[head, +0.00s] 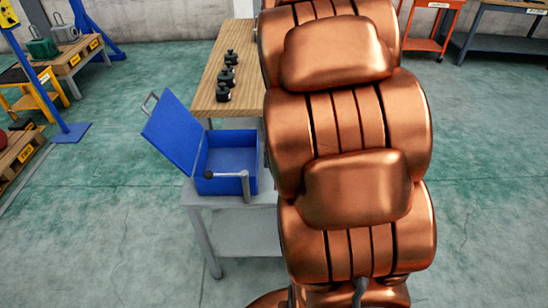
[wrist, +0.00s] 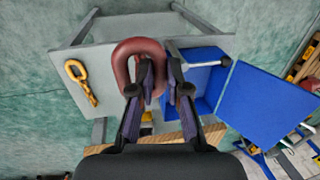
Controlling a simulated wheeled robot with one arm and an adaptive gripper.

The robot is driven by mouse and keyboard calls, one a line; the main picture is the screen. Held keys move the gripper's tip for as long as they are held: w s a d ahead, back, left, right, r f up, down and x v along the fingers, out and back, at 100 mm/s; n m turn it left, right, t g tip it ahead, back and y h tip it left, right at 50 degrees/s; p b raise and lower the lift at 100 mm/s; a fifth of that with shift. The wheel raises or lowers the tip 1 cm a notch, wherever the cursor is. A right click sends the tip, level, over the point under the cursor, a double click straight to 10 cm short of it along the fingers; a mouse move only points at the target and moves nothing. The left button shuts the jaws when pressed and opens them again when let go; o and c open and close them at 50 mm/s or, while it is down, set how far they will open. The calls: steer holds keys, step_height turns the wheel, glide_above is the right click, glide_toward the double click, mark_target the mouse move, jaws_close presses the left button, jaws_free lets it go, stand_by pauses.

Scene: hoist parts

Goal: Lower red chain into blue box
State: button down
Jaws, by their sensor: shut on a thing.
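The red chain (wrist: 138,46) shows in the wrist view as a thick, dark red rounded link. My gripper (wrist: 160,90) is shut on it, with the fingers in front of its lower part. The blue box (head: 229,185) stands on a grey table in the head view, its lid (head: 172,132) tipped open to the left. The inside I can see is empty. In the wrist view the box (wrist: 207,55) lies just right of the chain, partly behind a finger. How high the chain is above the table is hard to tell. My copper arm hides the gripper in the head view.
A yellow hook-like part (wrist: 80,82) lies on the grey table (wrist: 100,62), left of the chain. A grey bar with a dark knob (head: 226,175) crosses the box's front. A wooden table (head: 231,55) with black weights (head: 223,92) stands behind the box.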

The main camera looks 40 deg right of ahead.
steer(key=w+a+p, duration=0.2)
steer(key=w+p, duration=0.5)
steer(key=w, duration=2.4)
steer(key=shift+w, duration=0.3)
stand_by(0.6)
stand_by(0.6)
